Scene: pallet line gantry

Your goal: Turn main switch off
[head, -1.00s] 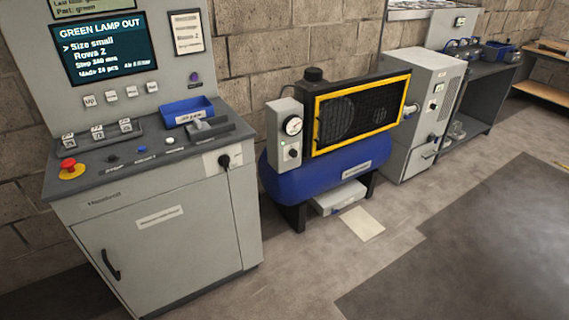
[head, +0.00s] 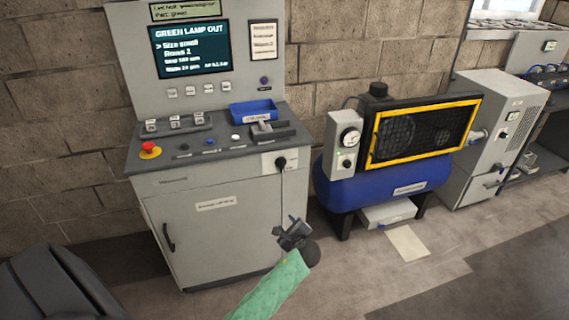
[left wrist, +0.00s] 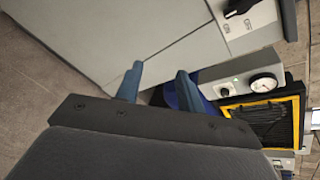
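The main switch (head: 280,162) is a black rotary knob on a pale plate at the right of the grey console's front edge. It also shows at the top of the left wrist view (left wrist: 238,8), partly cut off, with small lettering beside it. I cannot tell which position it is in. My left gripper (head: 291,226) is below the switch and apart from it, in front of the cabinet's right side. In the left wrist view its two blue-grey fingers (left wrist: 159,72) are spread with nothing between them. My right gripper is not in view.
The console (head: 215,235) carries a screen, a red emergency button (head: 149,149) and a blue tray (head: 254,111). A blue compressor (head: 385,190) with a yellow-framed guard stands just right. A grey cabinet (head: 490,130) stands beyond. Floor in front is clear.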

